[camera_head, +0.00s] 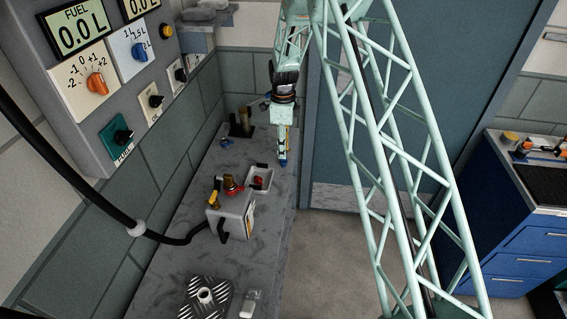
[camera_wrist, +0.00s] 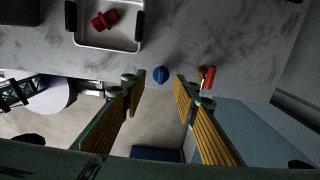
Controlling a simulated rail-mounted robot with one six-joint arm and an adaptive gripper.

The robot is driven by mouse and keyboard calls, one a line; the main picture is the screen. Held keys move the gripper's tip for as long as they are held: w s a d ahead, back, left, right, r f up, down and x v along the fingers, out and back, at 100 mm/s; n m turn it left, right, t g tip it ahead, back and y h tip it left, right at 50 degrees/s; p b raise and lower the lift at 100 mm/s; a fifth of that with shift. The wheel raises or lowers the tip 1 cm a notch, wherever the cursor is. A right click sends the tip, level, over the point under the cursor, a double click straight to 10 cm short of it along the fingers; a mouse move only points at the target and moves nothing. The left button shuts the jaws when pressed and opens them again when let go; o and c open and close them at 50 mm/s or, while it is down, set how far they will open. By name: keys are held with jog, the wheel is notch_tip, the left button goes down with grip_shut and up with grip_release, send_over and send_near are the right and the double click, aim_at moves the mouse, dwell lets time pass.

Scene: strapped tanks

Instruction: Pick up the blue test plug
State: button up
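The blue test plug (camera_wrist: 161,75) is a small round blue piece on the grey worktop, near its edge. In the wrist view it appears in the gap between my gripper's fingertips, nearer the middle of the gap than either finger. My gripper (camera_wrist: 157,82) is open, with its ribbed yellow fingers apart and nothing held. In the head view my gripper (camera_head: 282,153) points down above the worktop's right edge. A bit of blue shows at its tips there. I cannot tell the exact height left between fingers and plug.
A red and brass piece (camera_wrist: 207,78) lies close by the right finger. A pale tray (camera_head: 262,170) holds a red piece (camera_wrist: 104,20). A grey tank (camera_head: 231,218) with a black hose stands nearer on the worktop (camera_head: 170,270). The wall panel (camera_head: 75,90) rises at left.

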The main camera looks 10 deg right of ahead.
aim_at(284, 161)
jog(key=shift+f, duration=0.75)
jog(key=shift+f, duration=0.1)
jog(key=shift+w+d+f, duration=0.1)
jog(key=shift+f, duration=2.4)
jog(key=c, duration=0.6)
